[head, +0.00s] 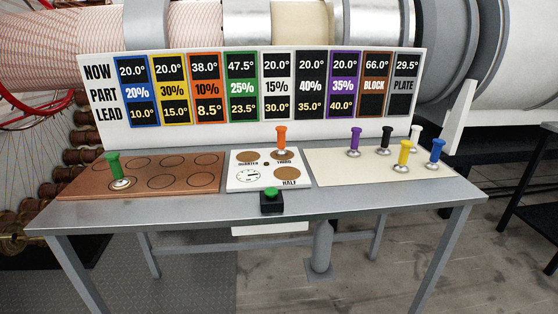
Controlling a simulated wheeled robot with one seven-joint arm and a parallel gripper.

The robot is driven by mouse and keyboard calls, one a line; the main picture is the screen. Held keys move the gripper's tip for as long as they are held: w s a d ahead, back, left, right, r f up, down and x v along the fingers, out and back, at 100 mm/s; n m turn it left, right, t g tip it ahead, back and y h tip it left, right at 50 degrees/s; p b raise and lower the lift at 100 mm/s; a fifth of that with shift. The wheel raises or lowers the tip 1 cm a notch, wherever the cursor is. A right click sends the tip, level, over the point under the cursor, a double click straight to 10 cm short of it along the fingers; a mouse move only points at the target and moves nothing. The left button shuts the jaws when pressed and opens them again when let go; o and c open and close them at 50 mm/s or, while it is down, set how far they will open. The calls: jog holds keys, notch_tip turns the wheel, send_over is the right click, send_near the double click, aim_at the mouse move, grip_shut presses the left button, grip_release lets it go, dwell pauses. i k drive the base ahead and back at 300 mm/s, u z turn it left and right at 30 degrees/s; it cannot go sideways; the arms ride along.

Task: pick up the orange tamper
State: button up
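The orange tamper (281,138) stands upright on the white middle panel (240,181), at the panel's upper right by a label that seems to read "THIRD". It has an orange handle and a pale metal base. My gripper is not in view.
A green tamper (113,168) stands on the brown board (197,184) at left. Purple (355,139), black (387,138), white (415,137), yellow (404,153) and blue (436,151) tampers stand on the cream mat (337,168). A green-button box (272,204) sits at the front edge. A sign (250,134) stands behind.

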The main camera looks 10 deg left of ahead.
aim_at(281, 130)
jog(key=k, duration=0.9)
jog(key=u, duration=0.6)
jog(key=i, duration=1.05)
